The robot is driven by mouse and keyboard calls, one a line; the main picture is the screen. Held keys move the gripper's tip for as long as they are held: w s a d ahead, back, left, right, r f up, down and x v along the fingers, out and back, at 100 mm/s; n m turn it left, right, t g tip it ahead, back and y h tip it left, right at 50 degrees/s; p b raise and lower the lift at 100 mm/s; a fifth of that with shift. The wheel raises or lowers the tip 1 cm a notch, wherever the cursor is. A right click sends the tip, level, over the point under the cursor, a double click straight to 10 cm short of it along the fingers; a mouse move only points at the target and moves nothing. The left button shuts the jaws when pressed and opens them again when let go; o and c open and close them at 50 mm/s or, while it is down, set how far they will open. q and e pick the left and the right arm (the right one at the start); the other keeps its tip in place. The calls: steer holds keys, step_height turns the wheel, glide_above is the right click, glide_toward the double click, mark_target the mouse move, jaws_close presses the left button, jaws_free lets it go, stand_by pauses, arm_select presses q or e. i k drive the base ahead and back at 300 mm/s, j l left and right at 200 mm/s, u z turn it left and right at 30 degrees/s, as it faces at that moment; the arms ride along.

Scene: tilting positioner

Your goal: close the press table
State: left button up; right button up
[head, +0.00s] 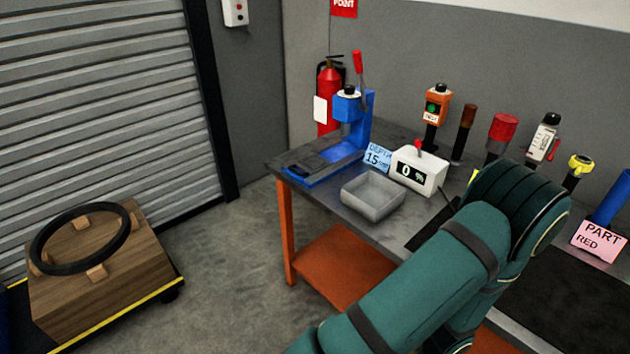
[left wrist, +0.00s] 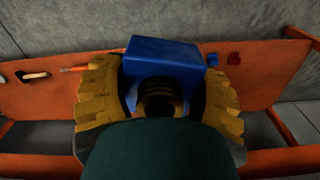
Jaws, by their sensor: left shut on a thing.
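In the head view a blue press (head: 346,140) with a red-topped lever (head: 358,66) stands at the back left of the workbench. Its flat base holds dark plates. My left gripper (left wrist: 161,85), with ribbed yellow fingers, shows in the left wrist view. It is shut on a blue block (left wrist: 168,55), with a finger on each side. A dark round part with dull yellow bands (left wrist: 158,97) sits between the fingers, below the block. What the block belongs to is unclear. My teal arm (head: 420,270) crosses the head view, its gripper out of sight. My right gripper is not identifiable.
A grey tray (head: 373,197), a "DEPTH 15" card (head: 377,157) and a white display box (head: 418,170) stand on the bench (head: 320,185). Several upright tools line its back. A wooden crate with a black ring (head: 80,238) stands left. Floor between is clear.

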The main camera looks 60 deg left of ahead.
mark_target(314, 163)
steer(key=j, duration=0.95)
steer(key=k+j, duration=0.15)
steer(key=j, duration=1.8)
steer(key=k, duration=0.05)
